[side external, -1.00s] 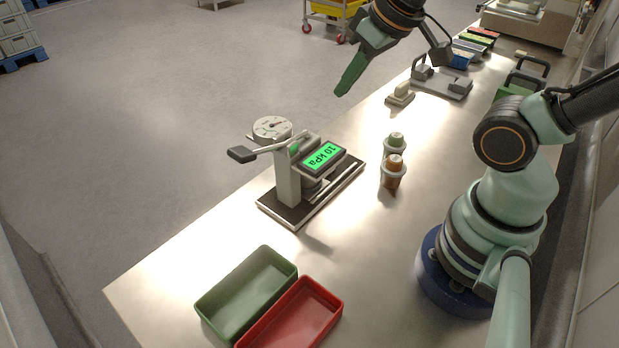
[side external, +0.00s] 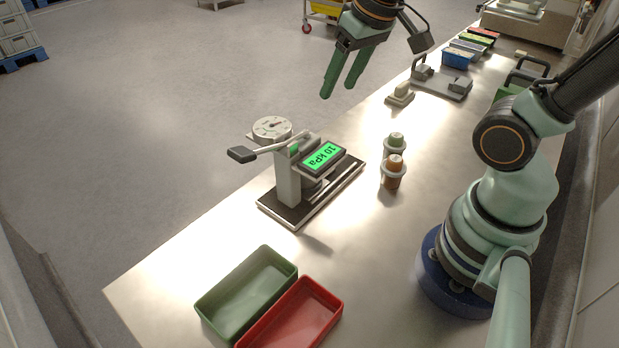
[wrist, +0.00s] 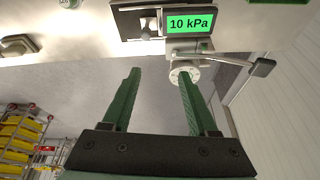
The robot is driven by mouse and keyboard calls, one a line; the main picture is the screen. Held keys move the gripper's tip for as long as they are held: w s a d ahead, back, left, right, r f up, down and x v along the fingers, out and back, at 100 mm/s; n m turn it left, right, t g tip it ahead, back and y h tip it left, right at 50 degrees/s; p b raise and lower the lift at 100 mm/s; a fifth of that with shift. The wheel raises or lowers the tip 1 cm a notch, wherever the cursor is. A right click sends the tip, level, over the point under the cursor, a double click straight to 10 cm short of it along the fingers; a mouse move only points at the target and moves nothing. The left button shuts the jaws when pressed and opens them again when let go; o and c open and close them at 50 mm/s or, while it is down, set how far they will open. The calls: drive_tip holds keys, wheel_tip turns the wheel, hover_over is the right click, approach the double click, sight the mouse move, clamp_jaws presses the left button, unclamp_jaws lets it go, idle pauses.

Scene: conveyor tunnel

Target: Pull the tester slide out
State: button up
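The tester (side external: 288,188) stands upright on the table, with a dark base, a round dial (side external: 271,129), a lever with a black handle (side external: 242,154) and a green display (side external: 323,156) reading 10 kPa. The display also shows at the top of the wrist view (wrist: 190,24). A slide with rails (side external: 335,185) lies low on the tester, partly hidden under the display. My gripper (side external: 339,92) has two green fingers and is in the air above and behind the tester, apart from it. In the wrist view my gripper (wrist: 155,78) is open and empty.
Two capped cups (side external: 393,172) stand right of the tester. A green tray (side external: 247,292) and a red tray (side external: 300,318) lie at the front. A grey fixture (side external: 441,83) and small bins (side external: 457,58) are at the back. Bare table lies between cups and trays.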

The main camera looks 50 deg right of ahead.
drive_tip(key=w+d+f+m+g, duration=0.1)
drive_tip(key=f, duration=0.5)
drive_tip(key=w+d+f+m+g, duration=0.1)
drive_tip(key=w+f+m, duration=0.1)
drive_tip(key=f, duration=0.3)
drive_tip(key=w+d+f+m+g, duration=0.1)
drive_tip(key=w+f+m+g, duration=0.1)
drive_tip(key=f, duration=0.4)
drive_tip(key=shift+w+d+f, duration=0.1)
drive_tip(key=shift+d+f, duration=0.15)
drive_tip(key=shift+f, duration=0.1)
drive_tip(key=shift+c, duration=0.2)
clamp_jaws()
drive_tip(key=shift+r, duration=0.1)
idle(0.7)
